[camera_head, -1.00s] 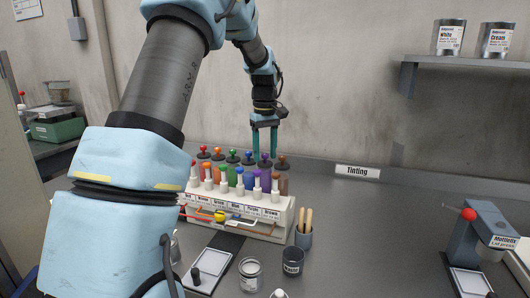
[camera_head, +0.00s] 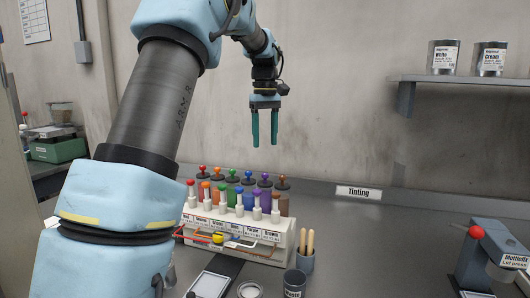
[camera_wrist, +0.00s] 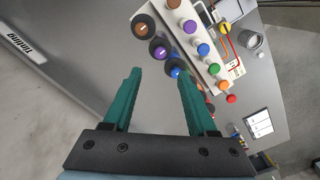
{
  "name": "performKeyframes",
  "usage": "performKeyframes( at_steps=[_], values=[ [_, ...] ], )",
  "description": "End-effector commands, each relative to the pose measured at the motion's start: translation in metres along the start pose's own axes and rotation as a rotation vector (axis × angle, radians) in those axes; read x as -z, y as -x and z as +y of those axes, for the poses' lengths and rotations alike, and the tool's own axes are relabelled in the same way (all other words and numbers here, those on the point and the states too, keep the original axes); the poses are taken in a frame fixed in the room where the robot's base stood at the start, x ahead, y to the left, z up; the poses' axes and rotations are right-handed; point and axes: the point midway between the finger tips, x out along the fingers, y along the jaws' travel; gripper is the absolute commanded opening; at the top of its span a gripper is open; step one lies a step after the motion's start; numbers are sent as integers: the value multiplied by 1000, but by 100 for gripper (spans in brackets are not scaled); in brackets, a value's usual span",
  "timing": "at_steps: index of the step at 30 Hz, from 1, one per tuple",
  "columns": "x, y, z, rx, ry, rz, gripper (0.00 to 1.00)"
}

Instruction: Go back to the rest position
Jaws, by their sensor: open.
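My gripper (camera_head: 265,128) is open and empty, with two green fingers pointing down. It hangs in the air above and a little behind the tinting dispenser rack (camera_head: 262,247), apart from it. In the wrist view my gripper (camera_wrist: 155,92) shows its fingers spread, with nothing between them but bare bench and part of a dispenser knob near the right finger. The rack has a white front with colour labels and carries several coloured dispensers with round knobs, such as the brown one (camera_wrist: 144,25).
A cup with wooden sticks (camera_head: 305,260), a dark can (camera_head: 294,281) and a scale (camera_head: 209,285) stand before the rack. A lid press (camera_head: 487,255) is at the right. A wall shelf (camera_head: 465,79) holds White and Cream cans. The bench between rack and press is clear.

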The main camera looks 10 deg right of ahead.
Motion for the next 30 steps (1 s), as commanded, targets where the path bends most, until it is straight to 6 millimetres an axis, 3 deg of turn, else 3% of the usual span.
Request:
performKeyframes(
  at_steps=[10, 14, 17, 22, 26, 30],
  values=[
    [0, 3, 0, 0, 0, 0, 58],
    [0, -4, -11, -2, -10, 2, 58],
    [-1, -20, -34, -8, -43, 9, 58],
    [-15, -63, -96, -26, -135, 36, 58],
    [-38, -98, -147, -34, -213, 61, 58],
    [-74, -133, -200, -38, -293, 90, 58]
  ],
)
